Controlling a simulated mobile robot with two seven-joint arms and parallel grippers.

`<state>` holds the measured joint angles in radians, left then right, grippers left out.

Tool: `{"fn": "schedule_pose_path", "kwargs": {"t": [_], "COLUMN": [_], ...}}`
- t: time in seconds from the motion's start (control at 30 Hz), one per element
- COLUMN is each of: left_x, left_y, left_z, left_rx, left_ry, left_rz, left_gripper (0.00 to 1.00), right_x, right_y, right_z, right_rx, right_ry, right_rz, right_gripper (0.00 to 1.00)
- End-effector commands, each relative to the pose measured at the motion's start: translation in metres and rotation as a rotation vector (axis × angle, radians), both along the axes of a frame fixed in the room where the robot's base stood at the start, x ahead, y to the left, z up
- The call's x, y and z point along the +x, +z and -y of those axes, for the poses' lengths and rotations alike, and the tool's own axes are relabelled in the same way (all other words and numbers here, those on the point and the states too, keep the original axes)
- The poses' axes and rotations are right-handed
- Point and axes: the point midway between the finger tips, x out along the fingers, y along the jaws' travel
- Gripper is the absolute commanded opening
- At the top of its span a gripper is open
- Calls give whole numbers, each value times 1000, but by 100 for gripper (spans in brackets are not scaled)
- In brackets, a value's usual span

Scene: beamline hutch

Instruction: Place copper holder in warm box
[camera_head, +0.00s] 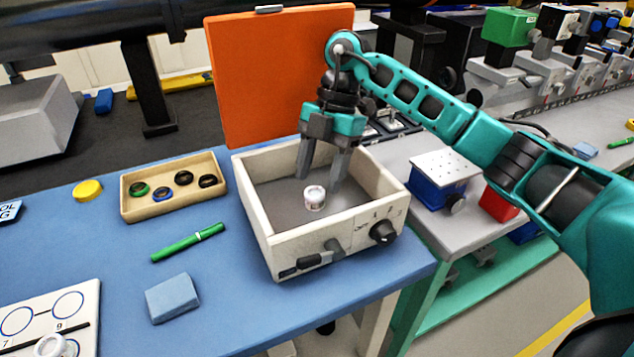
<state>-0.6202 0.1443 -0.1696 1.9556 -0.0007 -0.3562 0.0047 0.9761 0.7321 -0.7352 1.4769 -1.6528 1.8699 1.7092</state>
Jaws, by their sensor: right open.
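The warm box (372,222) is an open, cream-walled box with a grey floor, on the blue bench. Its orange lid (270,80) stands raised behind it. A small, round, whitish holder with a pinkish-brown tint (314,200) stands upright on the box floor; I cannot tell for sure that it is copper. My right gripper (321,178) points down into the box, its two fingers apart, just above and behind the holder and apparently not gripping it. A similar small round holder (53,346) sits on the white numbered board (88,300) at bottom left. My left gripper is out of view.
A wooden tray (133,210) with several dark rings stands left of the box. A yellow disc (88,190), a green pen (188,242) and a blue block (172,298) lie on the bench. Metal stages (445,168) stand on the right.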

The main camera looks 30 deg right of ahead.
Motion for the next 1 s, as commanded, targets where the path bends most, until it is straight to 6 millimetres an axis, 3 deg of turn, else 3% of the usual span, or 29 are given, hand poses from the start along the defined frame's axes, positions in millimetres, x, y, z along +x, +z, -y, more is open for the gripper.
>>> {"fn": "schedule_pose_path", "kwargs": {"t": [0.1, 0.3, 1.0], "left_x": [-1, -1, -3], "left_y": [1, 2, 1], "left_z": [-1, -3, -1], "left_rx": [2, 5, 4], "left_ry": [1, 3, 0], "left_rz": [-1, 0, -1], "left_gripper": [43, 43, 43], "right_x": [4, 8, 8], "right_y": [21, 41, 44], "right_z": [8, 15, 16], "right_rx": [-1, 0, 0], "right_ry": [-1, 0, 0], "right_rz": [3, 1, 0], "right_gripper": [58, 58, 58]}}
